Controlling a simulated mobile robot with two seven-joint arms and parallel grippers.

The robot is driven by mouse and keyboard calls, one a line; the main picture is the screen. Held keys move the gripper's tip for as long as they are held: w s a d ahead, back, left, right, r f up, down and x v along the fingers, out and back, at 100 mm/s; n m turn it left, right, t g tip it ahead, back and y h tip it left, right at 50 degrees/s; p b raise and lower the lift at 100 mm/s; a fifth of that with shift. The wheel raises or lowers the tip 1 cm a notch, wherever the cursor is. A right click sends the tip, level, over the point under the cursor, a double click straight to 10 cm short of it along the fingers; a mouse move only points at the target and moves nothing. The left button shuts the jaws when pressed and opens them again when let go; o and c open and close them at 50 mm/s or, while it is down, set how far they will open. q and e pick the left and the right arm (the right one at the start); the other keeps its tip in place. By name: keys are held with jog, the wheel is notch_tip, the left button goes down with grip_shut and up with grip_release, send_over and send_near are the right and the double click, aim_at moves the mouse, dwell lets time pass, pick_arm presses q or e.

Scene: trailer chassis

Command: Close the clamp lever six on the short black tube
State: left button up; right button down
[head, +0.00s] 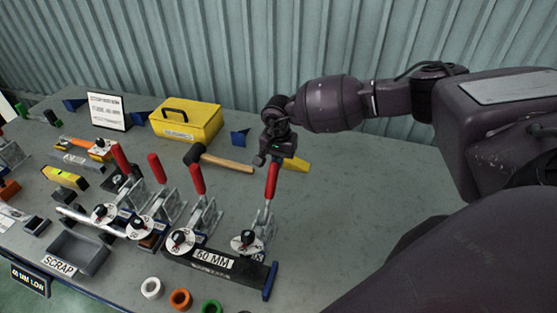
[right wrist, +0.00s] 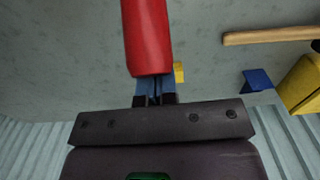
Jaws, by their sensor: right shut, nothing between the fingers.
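The short black tube (head: 215,265) lies at the front of the bench with a "60 MM" label on it. At its right end stands a toggle clamp (head: 262,222) with a round white tag (head: 247,241), too small to read surely. Its red lever handle (head: 272,180) stands nearly upright. My right gripper (head: 268,158) is shut and empty at the top of this handle. In the right wrist view the closed fingertips (right wrist: 155,98) are just beside the end of the red handle (right wrist: 147,38); contact is unclear. My left gripper is out of view.
More clamps with red handles (head: 197,178) stand to the left, close together. Behind are a hammer (head: 228,163), a yellow toolbox (head: 187,122) and a blue bracket (head: 241,138). A scrap bin (head: 78,253) is front left. The bench right of the clamp is clear.

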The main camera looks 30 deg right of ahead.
aim_at(275, 163)
jog(key=shift+s+a+r, duration=0.9)
jog(key=shift+s+a, duration=0.05)
jog(key=shift+a, duration=0.2)
jog(key=shift+s+a+r, duration=0.35)
jog(key=shift+s+a, duration=0.25)
jog(key=shift+a, duration=0.05)
jog(key=shift+s+a+r, duration=0.3)
jog(key=shift+s+a, duration=0.25)
jog(key=shift+a, duration=0.1)
jog(key=shift+s+a, duration=0.1)
jog(key=shift+a, duration=0.05)
jog(key=shift+s+a+r, duration=0.1)
jog(key=shift+s+a, duration=0.5)
jog(key=shift+a, duration=0.1)
notch_tip(275, 163, up, 8)
dwell(0.4)
jog(key=shift+d, duration=0.1)
dwell(0.4)
